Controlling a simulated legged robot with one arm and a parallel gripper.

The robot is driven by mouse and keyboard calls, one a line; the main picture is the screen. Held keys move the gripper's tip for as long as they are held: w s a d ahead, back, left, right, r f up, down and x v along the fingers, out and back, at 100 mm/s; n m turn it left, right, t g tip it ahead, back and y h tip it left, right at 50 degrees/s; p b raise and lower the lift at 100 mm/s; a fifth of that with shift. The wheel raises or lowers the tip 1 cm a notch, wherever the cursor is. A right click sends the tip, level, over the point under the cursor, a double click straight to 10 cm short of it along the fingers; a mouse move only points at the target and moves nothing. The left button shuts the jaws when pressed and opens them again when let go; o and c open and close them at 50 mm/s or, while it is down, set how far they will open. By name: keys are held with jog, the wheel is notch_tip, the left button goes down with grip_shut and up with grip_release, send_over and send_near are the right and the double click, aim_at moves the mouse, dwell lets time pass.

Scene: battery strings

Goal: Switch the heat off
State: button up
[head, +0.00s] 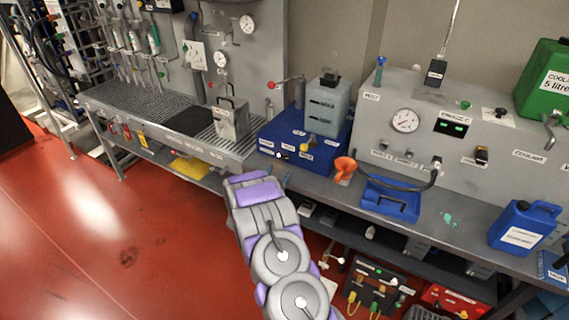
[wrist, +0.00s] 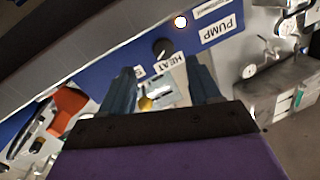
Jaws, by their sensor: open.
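The blue unit (head: 268,134) stands on the bench, with a grey block on top. In the wrist view its blue front (wrist: 208,60) carries a HEAT label (wrist: 173,61), a PUMP label (wrist: 218,30), a black knob (wrist: 162,47) and a lit round lamp (wrist: 180,21). A yellow-ended part (wrist: 145,103) on a pale plate shows between my fingers; a yellow knob (head: 304,147) also shows in the head view. I cannot tell the switch setting. My gripper (wrist: 162,82) is open and empty, pointing at the unit's front. In the head view my gripper (head: 258,174) is before the bench edge.
A metal grating (head: 135,105) is at left. Red floor is clear at left.

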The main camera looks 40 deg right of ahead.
aim_at(285, 160)
jog(key=b+x, duration=0.1)
jog(key=x, duration=0.6)
jog(key=shift+w+r, duration=0.15)
jog(key=shift+w, duration=0.05)
jog(key=shift+w+d, duration=0.25)
jog(key=shift+d, duration=0.3)
jog(key=shift+a, duration=0.2)
jog(key=shift+c, duration=0.3)
jog(key=c, duration=1)
jog(key=shift+o, duration=0.2)
